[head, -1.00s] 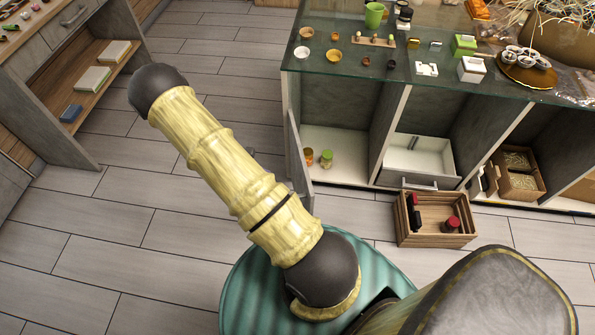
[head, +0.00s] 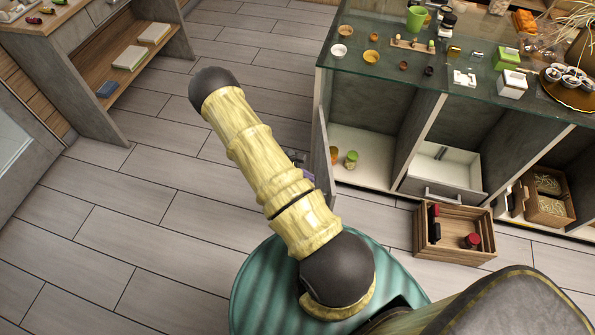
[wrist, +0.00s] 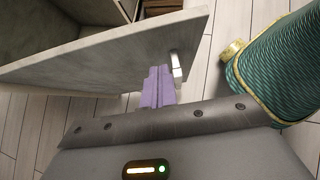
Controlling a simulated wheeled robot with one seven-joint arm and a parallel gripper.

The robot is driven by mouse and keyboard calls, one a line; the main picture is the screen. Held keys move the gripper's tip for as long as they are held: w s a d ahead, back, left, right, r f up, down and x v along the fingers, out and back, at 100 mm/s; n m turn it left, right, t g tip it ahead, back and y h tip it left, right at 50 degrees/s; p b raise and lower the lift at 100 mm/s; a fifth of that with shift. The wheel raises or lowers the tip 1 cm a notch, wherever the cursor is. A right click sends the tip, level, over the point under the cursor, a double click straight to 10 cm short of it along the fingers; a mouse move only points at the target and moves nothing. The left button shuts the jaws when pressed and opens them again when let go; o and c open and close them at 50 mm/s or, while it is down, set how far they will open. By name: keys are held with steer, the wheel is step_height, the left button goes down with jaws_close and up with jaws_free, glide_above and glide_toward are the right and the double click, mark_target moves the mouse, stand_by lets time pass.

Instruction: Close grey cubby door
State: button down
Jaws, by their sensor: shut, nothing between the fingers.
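The grey cubby door (head: 322,150) stands open, seen nearly edge-on at the left end of the glass-topped counter in the head view. In the wrist view the door (wrist: 110,55) is a broad grey panel across the upper left, with a pale metal handle (wrist: 177,66) near its right end. My gripper (wrist: 157,80) has its purple fingers shut and empty, pointing at the door beside the handle. I cannot tell whether they touch it. In the head view my arm hides most of the gripper; a bit of purple shows by the door.
The open cubby (head: 375,150) holds two small jars (head: 351,159). A drawer (head: 440,178) is pulled out to its right. A wooden crate (head: 455,250) with bottles stands on the floor in front. The floor left of my arm is clear up to a wooden shelf unit (head: 150,75).

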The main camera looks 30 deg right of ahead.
mark_target(328, 180)
steer(key=d, duration=0.1)
steer(key=s+d, duration=0.2)
steer(key=shift+d+f, duration=0.2)
steer(key=shift+d, duration=0.2)
steer(key=shift+w, duration=0.1)
